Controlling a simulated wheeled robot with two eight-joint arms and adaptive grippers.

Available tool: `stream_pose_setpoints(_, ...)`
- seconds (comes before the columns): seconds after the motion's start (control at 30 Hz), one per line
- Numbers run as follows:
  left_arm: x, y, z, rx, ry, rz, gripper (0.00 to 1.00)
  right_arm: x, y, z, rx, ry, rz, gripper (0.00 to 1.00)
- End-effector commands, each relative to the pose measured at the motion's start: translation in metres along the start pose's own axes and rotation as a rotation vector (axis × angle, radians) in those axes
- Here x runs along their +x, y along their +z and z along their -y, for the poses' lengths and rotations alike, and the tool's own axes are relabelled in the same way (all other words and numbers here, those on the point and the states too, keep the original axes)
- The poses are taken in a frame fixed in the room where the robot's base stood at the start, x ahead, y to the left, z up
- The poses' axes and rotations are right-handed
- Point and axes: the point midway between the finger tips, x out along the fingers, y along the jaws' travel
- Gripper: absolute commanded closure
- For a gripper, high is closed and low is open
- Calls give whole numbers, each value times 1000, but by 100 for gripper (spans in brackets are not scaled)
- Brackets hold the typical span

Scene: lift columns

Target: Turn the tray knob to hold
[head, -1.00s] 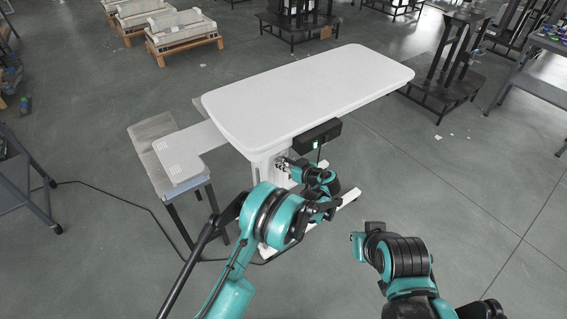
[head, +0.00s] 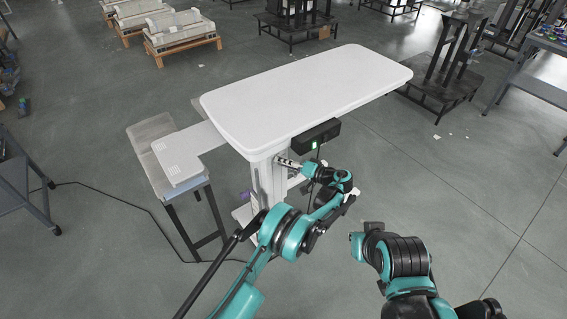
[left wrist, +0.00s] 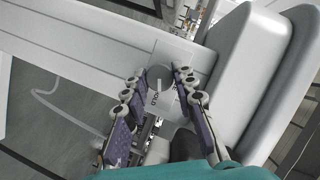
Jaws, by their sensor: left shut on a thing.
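The tray knob (left wrist: 160,79) is a round grey knob with a pale bar across its face. It sits on a light plate (left wrist: 174,58) with small lettering, on the white column under the table top. My left gripper (left wrist: 159,82) has its purple-padded fingers on either side of the knob and is shut on it. In the head view the left gripper (head: 287,162) reaches the column (head: 265,180) below the table edge; the knob is hidden there. My right gripper is out of view.
The white table top (head: 300,95) overhangs the column. A black box with a green light (head: 316,135) hangs under its edge. A side shelf (head: 180,160) and a grey bench (head: 152,130) stand left. A black cable (head: 150,208) lies on the floor. Floor at right is open.

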Motion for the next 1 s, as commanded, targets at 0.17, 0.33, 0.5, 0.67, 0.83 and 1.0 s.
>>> stream_pose_setpoints(0.17,0,0,-2,96,-39,-1,100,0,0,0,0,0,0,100)
stream_pose_setpoints(0.33,0,-1,-2,157,-64,-3,100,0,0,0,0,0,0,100)
stream_pose_setpoints(0.5,0,0,-2,188,-77,-3,100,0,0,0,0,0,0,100)
stream_pose_setpoints(0.67,0,-1,-2,198,-81,-3,100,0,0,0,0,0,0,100)
stream_pose_setpoints(0.83,0,-1,-2,198,-81,-3,100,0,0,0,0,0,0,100)
stream_pose_setpoints(1.0,0,-1,-2,197,-81,-3,63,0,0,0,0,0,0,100)
